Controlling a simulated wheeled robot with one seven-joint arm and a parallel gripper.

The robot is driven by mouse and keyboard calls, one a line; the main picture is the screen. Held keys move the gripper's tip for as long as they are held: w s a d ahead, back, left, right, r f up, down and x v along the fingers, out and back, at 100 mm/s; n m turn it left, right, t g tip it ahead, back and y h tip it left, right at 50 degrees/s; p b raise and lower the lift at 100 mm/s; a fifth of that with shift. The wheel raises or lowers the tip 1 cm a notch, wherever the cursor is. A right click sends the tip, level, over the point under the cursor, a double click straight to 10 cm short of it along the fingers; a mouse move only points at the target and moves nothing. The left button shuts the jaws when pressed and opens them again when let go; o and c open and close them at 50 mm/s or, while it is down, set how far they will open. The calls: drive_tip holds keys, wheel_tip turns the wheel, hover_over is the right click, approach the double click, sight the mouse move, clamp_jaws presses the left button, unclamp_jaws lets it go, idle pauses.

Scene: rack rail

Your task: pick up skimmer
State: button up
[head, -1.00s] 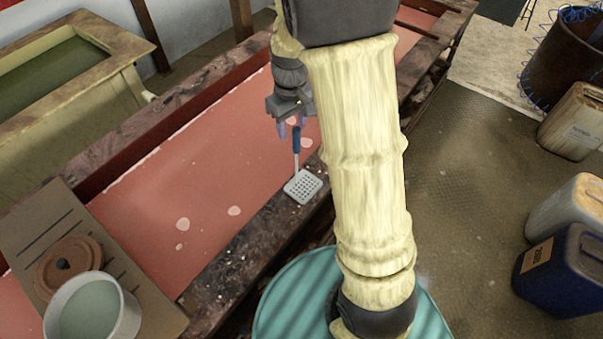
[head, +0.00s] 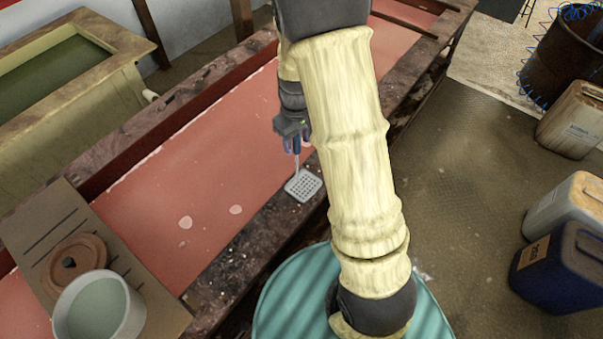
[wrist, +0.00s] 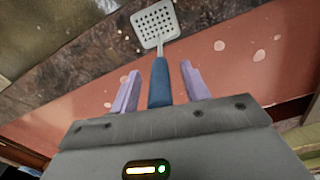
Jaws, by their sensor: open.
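The skimmer (head: 303,186) has a pale grey perforated square head, a thin shaft and a blue handle. In the head view its head lies over the dark front ledge of the red vat, with the shaft pointing back toward my gripper (head: 297,147). In the wrist view the skimmer's blue handle (wrist: 160,83) lies between the two purple fingers of my gripper (wrist: 160,90). Gaps show on both sides of the handle, so the fingers are open around it. The rear end of the handle is hidden behind the gripper body.
The long vat of red liquid (head: 170,185) has a stained ledge (head: 245,255). A board (head: 45,220) with a brown lid (head: 75,262) and a pot of greenish liquid (head: 100,308) is at lower left. A teal drum (head: 285,300) stands below my arm. Jugs (head: 560,255) stand at right.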

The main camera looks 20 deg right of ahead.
clamp_jaws()
drive_tip(key=shift+r, duration=0.1)
wheel_tip(320, 180, up, 10)
drive_tip(key=b, duration=0.2)
drive_tip(key=shift+b, duration=0.4)
idle(0.4)
drive_tip(key=shift+r+p, duration=1.45)
drive_tip(key=shift+r, duration=0.05)
drive_tip(key=shift+w+f, duration=0.1)
